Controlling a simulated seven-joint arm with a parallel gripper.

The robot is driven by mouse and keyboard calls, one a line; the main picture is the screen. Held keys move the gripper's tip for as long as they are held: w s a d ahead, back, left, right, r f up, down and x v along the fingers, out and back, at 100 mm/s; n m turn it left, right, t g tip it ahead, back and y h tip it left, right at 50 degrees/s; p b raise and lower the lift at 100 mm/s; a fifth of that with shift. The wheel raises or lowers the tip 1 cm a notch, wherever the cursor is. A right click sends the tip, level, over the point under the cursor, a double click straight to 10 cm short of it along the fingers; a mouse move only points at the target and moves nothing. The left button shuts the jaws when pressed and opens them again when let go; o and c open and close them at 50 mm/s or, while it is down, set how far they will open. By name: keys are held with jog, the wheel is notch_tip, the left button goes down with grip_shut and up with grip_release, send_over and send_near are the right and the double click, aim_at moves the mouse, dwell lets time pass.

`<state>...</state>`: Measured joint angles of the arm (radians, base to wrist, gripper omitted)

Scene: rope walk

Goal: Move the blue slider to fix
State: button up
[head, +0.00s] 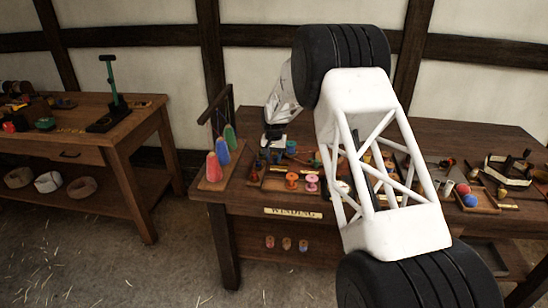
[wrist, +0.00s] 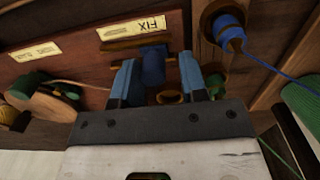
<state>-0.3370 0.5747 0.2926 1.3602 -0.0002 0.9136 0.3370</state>
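The blue slider (wrist: 153,66) is a small dark blue block in the wrist view. It sits at a wooden bar on a reddish-brown board (wrist: 60,38). A cream label reading FIX (wrist: 131,28), upside down, lies just beyond it, up and to the left. My gripper (wrist: 158,70) has its two blue fingers apart, one on each side of the slider. A gap shows on the right; I cannot tell whether the left finger touches. In the head view my gripper (head: 271,142) is low over the bench's left part, and I cannot make out the slider there.
A blue spool (wrist: 222,26) with blue thread stands right of the board. Another label (wrist: 34,50) and a green-wound spool (wrist: 40,92) are at left. Red, blue and green cones (head: 222,152) stand on the bench's left end. Pink and orange spools (head: 311,183) lie near its front.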

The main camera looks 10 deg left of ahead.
jog(key=shift+d, duration=0.25)
dwell(0.3)
jog(key=shift+r, duration=3.5)
